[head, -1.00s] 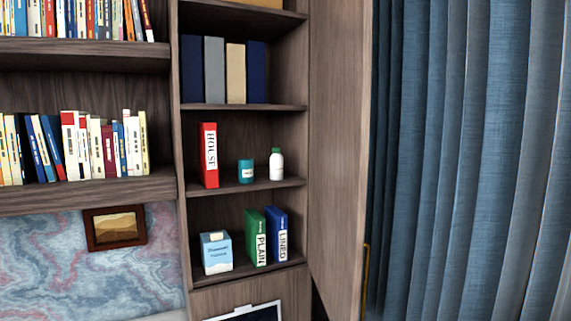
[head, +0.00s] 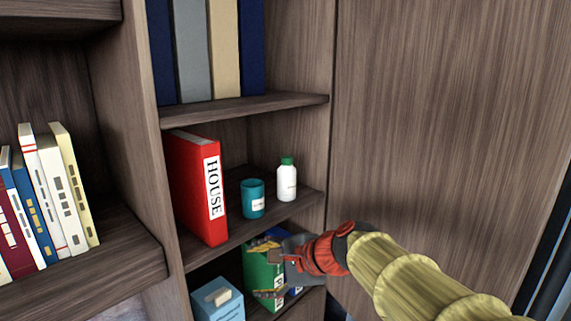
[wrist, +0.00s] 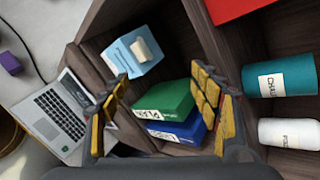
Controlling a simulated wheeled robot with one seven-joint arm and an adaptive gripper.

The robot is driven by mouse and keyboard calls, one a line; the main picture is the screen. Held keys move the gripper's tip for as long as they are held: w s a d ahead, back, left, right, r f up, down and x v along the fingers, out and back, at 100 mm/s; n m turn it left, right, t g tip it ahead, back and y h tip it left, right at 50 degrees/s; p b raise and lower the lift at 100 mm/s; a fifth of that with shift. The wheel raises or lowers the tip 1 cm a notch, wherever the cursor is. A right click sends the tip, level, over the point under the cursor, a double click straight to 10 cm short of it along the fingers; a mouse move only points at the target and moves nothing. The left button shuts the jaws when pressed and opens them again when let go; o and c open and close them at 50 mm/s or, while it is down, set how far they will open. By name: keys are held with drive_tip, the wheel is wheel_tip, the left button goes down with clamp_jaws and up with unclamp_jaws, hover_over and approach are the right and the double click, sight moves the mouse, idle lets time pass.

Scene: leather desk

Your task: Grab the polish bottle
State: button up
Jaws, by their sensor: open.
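The polish bottle (head: 287,182) is white with a green cap and stands upright on the middle cabinet shelf, right of a teal tin. In the wrist view the bottle (wrist: 290,133) lies at the right edge, outside my fingers, with its cap out of sight. My gripper (head: 262,268) is open and empty, in front of the lower shelf and below the bottle. In the wrist view my gripper (wrist: 160,100) faces the green and blue binders, apart from the bottle.
The teal tin (head: 253,198) and red HOUSE binder (head: 200,187) share the bottle's shelf. A tissue box (head: 218,301), green binder (wrist: 167,101) and blue binder (wrist: 180,130) stand below. The open cabinet door (head: 430,110) is at right. A laptop (wrist: 58,115) shows at left.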

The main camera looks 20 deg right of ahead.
sight(293, 182)
drive_tip(key=w+d+r+m+t+p, duration=0.1)
drive_tip(key=w+d+r+m+p, duration=0.1)
drive_tip(key=w+d+r+m, duration=0.2)
drive_tip(key=w+d+r+m+t+h+p, duration=0.1)
drive_tip(key=w+d+r+m+t+p, duration=0.1)
drive_tip(key=w+d+r+m, duration=0.2)
drive_tip(key=w+d+r+m+t+h+p, duration=0.1)
drive_tip(key=w+d+r+m+t+p, duration=0.1)
drive_tip(key=w+d+r+m, duration=0.2)
drive_tip(key=shift+w+d+m, duration=0.35)
drive_tip(key=shift+d+m, duration=0.2)
drive_tip(key=shift+d, duration=0.25)
drive_tip(key=shift+w+d+m, duration=0.3)
drive_tip(key=shift+d+m, duration=0.2)
drive_tip(key=shift+d, duration=0.25)
drive_tip(key=shift+w+d+m, duration=0.35)
drive_tip(key=shift+d+m, duration=0.2)
drive_tip(key=shift+d, duration=0.25)
drive_tip(key=x, duration=0.2)
drive_tip(key=p+x, duration=0.1)
drive_tip(key=x, duration=0.4)
drive_tip(key=shift+w+d+p, duration=0.2)
drive_tip(key=shift+w+p, duration=0.15)
drive_tip(key=shift+w, duration=0.05)
drive_tip(key=shift+s, duration=0.25)
drive_tip(key=shift+c, duration=0.5)
drive_tip(key=shift+w, duration=0.15)
drive_tip(key=shift+c, duration=1.3)
drive_tip(key=c, duration=1)
drive_tip(key=shift+c, duration=0.3)
